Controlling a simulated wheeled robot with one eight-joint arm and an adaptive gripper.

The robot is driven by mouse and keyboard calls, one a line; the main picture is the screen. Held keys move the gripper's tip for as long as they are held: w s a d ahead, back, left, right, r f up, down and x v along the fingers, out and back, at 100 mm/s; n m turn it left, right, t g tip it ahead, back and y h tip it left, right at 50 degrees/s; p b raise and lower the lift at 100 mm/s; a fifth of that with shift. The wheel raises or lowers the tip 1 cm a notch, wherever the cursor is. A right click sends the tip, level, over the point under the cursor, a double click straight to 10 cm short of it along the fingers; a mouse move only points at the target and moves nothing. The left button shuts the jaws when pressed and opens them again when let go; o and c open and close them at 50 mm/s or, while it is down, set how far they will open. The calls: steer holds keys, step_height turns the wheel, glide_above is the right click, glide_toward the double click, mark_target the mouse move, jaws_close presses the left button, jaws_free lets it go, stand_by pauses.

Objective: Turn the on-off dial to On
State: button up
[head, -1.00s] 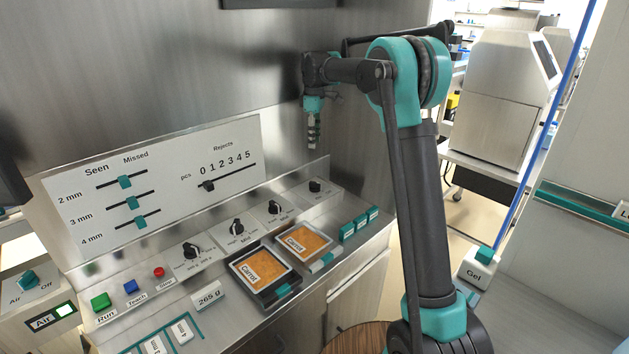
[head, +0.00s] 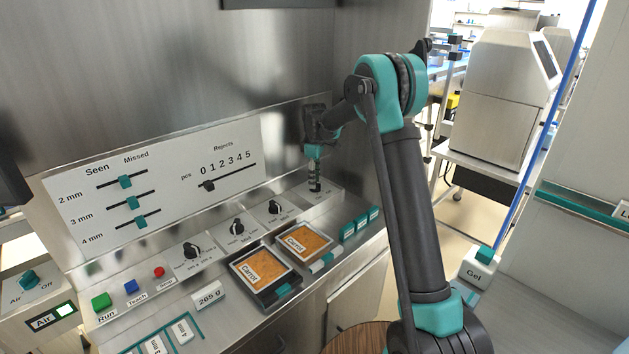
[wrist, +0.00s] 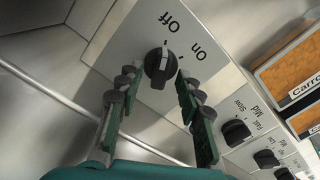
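The on-off dial (wrist: 160,66) is a black knob on a pale plate, seen in the wrist view with "Off" and "On" printed beyond it. Its white pointer mark is aimed toward the "Off" side. My gripper (wrist: 153,88) is open, with one finger on each side of the dial. I cannot tell whether either fingertip touches it. In the head view my gripper (head: 316,184) points down over the dial at the right end of the panel, and it mostly hides the dial.
Other black dials (head: 275,208) stand in a row to the left. Two carrot trays (head: 304,240) lie in front of them, with teal blocks (head: 361,223) to their right. The steel back wall (head: 200,80) rises behind the panel.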

steer(key=shift+f, duration=0.35)
steer(key=shift+c, duration=0.6)
jaws_close()
steer(key=shift+m, duration=0.4)
steer(key=m, duration=0.5)
steer(key=shift+m, duration=0.4)
steer(key=m, duration=0.5)
steer(key=shift+w+d, duration=0.1)
steer(key=shift+m, duration=0.3)
